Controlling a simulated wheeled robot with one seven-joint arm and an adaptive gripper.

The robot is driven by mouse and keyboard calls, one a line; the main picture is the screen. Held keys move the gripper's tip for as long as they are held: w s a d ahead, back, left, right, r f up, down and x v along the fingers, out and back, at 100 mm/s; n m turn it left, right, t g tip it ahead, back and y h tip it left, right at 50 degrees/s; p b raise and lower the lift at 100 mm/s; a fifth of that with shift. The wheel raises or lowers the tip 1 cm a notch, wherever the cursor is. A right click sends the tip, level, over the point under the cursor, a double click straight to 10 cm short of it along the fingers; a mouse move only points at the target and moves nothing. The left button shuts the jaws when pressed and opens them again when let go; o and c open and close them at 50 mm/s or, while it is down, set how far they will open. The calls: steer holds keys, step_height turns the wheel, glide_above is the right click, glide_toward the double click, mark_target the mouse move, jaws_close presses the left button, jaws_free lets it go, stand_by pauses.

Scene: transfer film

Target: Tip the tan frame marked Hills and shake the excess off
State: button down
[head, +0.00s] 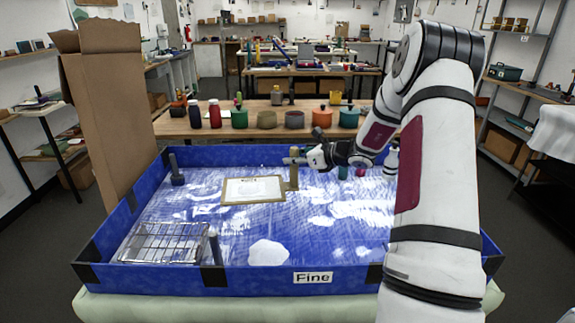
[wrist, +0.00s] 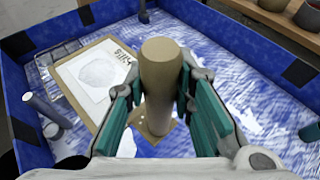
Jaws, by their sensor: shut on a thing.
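The tan frame (head: 225,191) lies in the blue tray (head: 200,281), with a white sheet (head: 254,189) inside it and dark lettering along one edge. In the wrist view the frame (wrist: 105,126) shows part of its lettering, which looks like "Hills", beside a pale round patch on the sheet. A tan upright post handle (head: 294,174) stands at the frame's right end. My gripper (head: 290,161) is shut on this handle (wrist: 160,90), with a teal finger pad on each side. Whether the frame touches the tray floor I cannot tell.
The tray is labelled "Fine". A wire rack (head: 165,242) lies at its front left, and a white heap (head: 267,252) sits near the front wall. Grey posts (head: 176,170) stand in the tray. Several coloured pots (head: 266,119) line the bench behind. A tall cardboard piece (head: 103,120) stands at left.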

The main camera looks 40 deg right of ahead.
mark_target(295, 148)
steer(key=shift+r, duration=0.1)
steer(key=m+g+y+b, duration=0.1)
steer(key=m+g, duration=0.1)
steer(key=g, duration=0.1)
steer(key=m+g+y+b, duration=0.1)
steer(key=m+g, duration=0.1)
steer(key=g, duration=0.2)
steer(key=shift+b, duration=0.35)
stand_by(0.4)
steer(key=shift+r, duration=1.7)
